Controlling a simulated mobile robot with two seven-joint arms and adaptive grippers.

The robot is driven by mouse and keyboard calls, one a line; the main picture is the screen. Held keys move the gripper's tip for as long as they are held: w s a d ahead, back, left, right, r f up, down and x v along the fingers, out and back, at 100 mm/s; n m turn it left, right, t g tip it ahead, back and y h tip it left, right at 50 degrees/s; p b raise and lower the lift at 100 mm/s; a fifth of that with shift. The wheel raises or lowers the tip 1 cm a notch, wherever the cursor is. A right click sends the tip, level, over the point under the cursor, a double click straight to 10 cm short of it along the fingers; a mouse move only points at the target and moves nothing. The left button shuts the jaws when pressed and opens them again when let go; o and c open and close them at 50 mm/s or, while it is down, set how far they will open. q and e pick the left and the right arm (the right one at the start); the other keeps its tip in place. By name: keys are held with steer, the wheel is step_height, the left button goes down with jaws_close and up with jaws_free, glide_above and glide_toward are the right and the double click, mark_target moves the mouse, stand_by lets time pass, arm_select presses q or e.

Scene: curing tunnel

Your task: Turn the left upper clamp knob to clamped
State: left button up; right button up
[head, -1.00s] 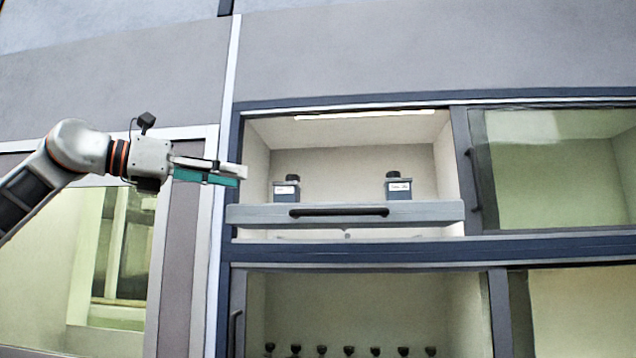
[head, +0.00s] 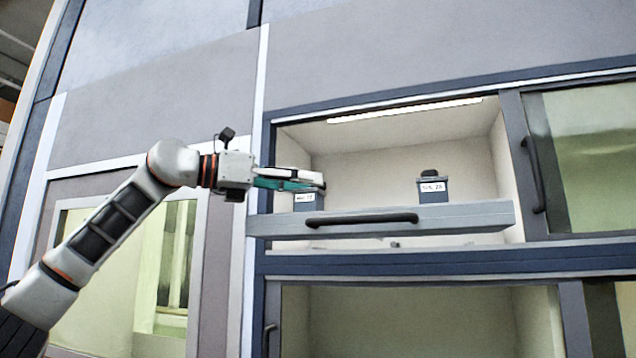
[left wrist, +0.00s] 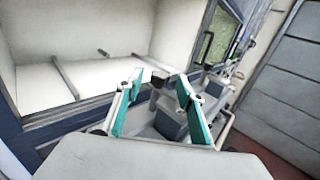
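The left upper clamp is a dark blue-grey block (head: 304,201) with a white label, at the left end of the upper bay's shelf. My left gripper (head: 318,184) reaches in from the left at the top of this block and hides its knob in the head view. In the left wrist view the two teal-padded fingers (left wrist: 160,82) stand apart. A dark knob-like part (left wrist: 157,98) and a grey block (left wrist: 170,124) show between them; I cannot tell whether the fingers touch. The right clamp block (head: 433,191) carries a black knob (head: 429,173). My right gripper is out of view.
A grey front bar (head: 470,216) with a black handle (head: 362,219) runs below the clamps. A glazed door (head: 585,150) with a black handle (head: 533,172) is to the right. The upper bay's middle (head: 370,165) is clear.

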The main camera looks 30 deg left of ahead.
arm_select(q)
steer(key=shift+x, duration=1.6)
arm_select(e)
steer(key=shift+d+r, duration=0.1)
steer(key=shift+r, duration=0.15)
arm_select(q)
steer(key=shift+c, duration=0.5)
jaws_close()
steer(key=shift+h+p, duration=0.3)
steer(key=shift+p, duration=0.4)
steer(key=shift+w+r+m+g+p, duration=0.1)
steer(key=shift+m+g+p, duration=0.2)
steer(key=shift+g+p, duration=0.15)
steer(key=shift+m+g+h+p, duration=0.25)
steer(key=shift+m+h+p, duration=0.2)
steer(key=shift+h, duration=0.15)
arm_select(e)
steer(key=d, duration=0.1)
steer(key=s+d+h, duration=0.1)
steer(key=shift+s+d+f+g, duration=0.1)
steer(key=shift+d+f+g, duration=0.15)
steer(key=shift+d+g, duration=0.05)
